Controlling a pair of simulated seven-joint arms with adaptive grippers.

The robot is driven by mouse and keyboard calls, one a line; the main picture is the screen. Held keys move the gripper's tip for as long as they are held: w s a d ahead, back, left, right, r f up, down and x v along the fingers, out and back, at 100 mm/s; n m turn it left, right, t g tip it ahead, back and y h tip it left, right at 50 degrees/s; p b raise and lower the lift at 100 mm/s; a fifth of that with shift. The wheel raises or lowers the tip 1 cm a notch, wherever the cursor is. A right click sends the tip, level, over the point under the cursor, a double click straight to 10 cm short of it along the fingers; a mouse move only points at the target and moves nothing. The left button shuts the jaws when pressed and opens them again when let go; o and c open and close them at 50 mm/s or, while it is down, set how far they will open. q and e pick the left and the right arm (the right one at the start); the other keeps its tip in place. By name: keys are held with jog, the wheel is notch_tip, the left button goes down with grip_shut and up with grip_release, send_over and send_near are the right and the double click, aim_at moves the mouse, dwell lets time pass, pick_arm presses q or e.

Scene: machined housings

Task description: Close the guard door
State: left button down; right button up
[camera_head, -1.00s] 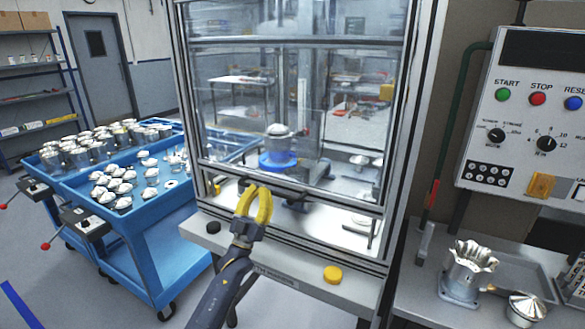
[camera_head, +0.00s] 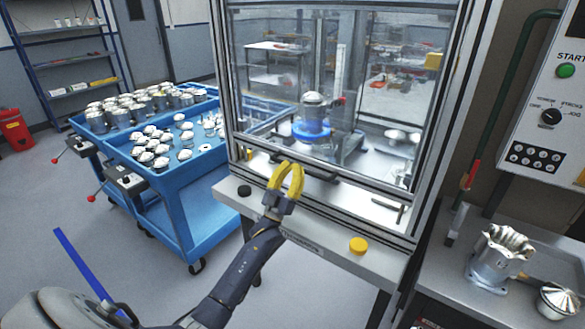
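The guard door (camera_head: 345,110) is a clear panel in a metal frame on the front of the machine enclosure. Its bottom rail (camera_head: 375,181) hangs above the front ledge, with an open gap below it. A dark bar handle (camera_head: 319,173) shows at the rail. My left gripper (camera_head: 288,164) has yellow fingers pointing up at the gap, left of the handle. The fingers look apart with nothing visible between them; I cannot tell whether they touch the rail. Behind the panel, a metal housing (camera_head: 314,106) sits on a blue ring fixture. My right gripper is out of view.
The front ledge carries a black button (camera_head: 245,191) and a yellow button (camera_head: 358,246). A blue cart (camera_head: 185,215) with many metal parts stands at left. At right are a control panel (camera_head: 550,110) and a bench with a metal housing (camera_head: 490,260). The floor at lower left is mostly clear.

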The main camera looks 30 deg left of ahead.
pick_arm(q)
jog(key=s+f, duration=0.4)
jog(key=s, duration=0.3)
jog(key=s+d+r+m+g+h, duration=0.1)
jog(key=s+d+r+g, duration=0.15)
jog(key=r, duration=0.25)
jog(key=shift+n+g+y, duration=0.5)
jog(key=shift+g+y, duration=0.2)
jog(key=shift+g, duration=0.25)
jog(key=x, duration=0.3)
jog(key=f+x, duration=0.1)
jog(key=x, duration=0.3)
jog(key=d+x, duration=0.1)
jog(key=x, duration=0.3)
jog(key=shift+w, duration=0.5)
jog(key=shift+w+f, duration=0.15)
jog(key=shift+f, duration=0.25)
jog(key=shift+s+f, duration=0.2)
jog(key=shift+f, duration=0.6)
jog(key=shift+s+f, duration=0.2)
jog(key=shift+f, duration=0.55)
